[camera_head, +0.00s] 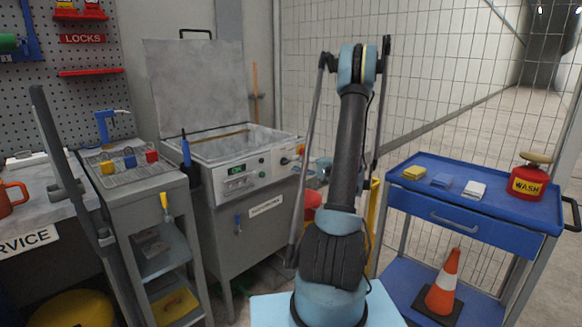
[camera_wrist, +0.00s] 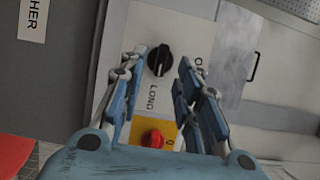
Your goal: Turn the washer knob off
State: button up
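The washer (camera_head: 245,225) is a grey cabinet with its lid raised. Its front panel has a lit green display (camera_head: 237,168) that seems to read "ON". In the wrist view, a black knob (camera_wrist: 159,60) sits on the light panel, with "LONG" printed beside it and another label partly hidden by a finger. The grip of the knob runs roughly up and down in that view. My gripper (camera_wrist: 163,58) is open, its blue fingers spread on either side of the knob's place in the picture. I cannot tell whether they touch it.
A red button (camera_wrist: 153,138) on a yellow plate sits close to the knob, between the finger bases in the wrist view. A blue cart (camera_head: 490,212) with a red wash can (camera_head: 527,183) stands right. A wire rack (camera_head: 127,165) stands left.

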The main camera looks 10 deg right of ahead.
aim_at(288, 163)
jog(key=shift+x, duration=1.75)
jog(key=shift+c, duration=0.6)
grip_shut()
